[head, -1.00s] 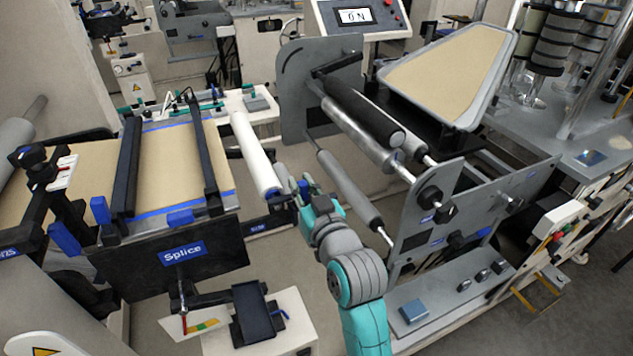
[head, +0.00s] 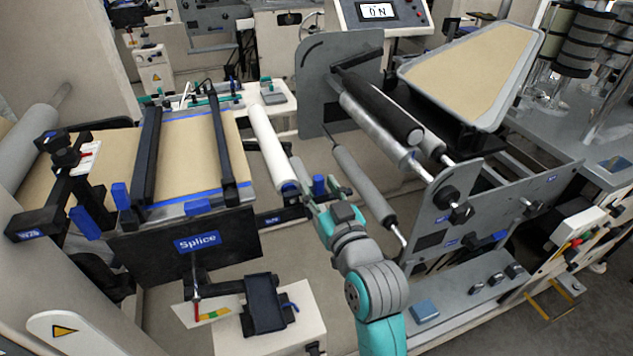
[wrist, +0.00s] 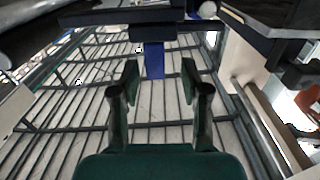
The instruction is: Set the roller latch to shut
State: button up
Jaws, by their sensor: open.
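My gripper (head: 308,190) is at the near end of the white roller (head: 268,145) beside the splice table. In the wrist view my gripper (wrist: 160,84) is open and empty. A blue tab (wrist: 154,62) hangs from a dark bar and shows beyond and between the two fingertips, apart from both. It may be the roller latch; I cannot tell for certain, nor whether it is set to shut. In the head view a blue part (head: 320,185) shows just right of the fingers, and the gripper partly hides this area.
The splice table (head: 195,160) with brown paper lies to the left, with a Splice sign (head: 197,242) on its front. A grey roller (head: 365,185) and a grey side plate (head: 440,215) stand close to the right of my arm. A slatted floor shows below the gripper.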

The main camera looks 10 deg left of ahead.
jog(key=v, duration=0.9)
jog(key=shift+s, duration=0.15)
jog(key=shift+d, duration=0.1)
jog(key=s+d+f+m+h, duration=0.4)
jog(key=s+d+f+h, duration=0.2)
jog(key=s+d+f, duration=0.9)
jog(key=s+d+f+m+h, duration=0.1)
jog(key=s+d, duration=0.3)
jog(key=s, duration=0.7)
jog(key=s+d+f+m+h, duration=0.1)
jog(key=s+d+f+h, duration=0.2)
jog(key=s, duration=0.8)
jog(key=shift+d+f+m, duration=0.3)
jog(key=shift+d+m, duration=0.1)
jog(key=shift+d, duration=0.8)
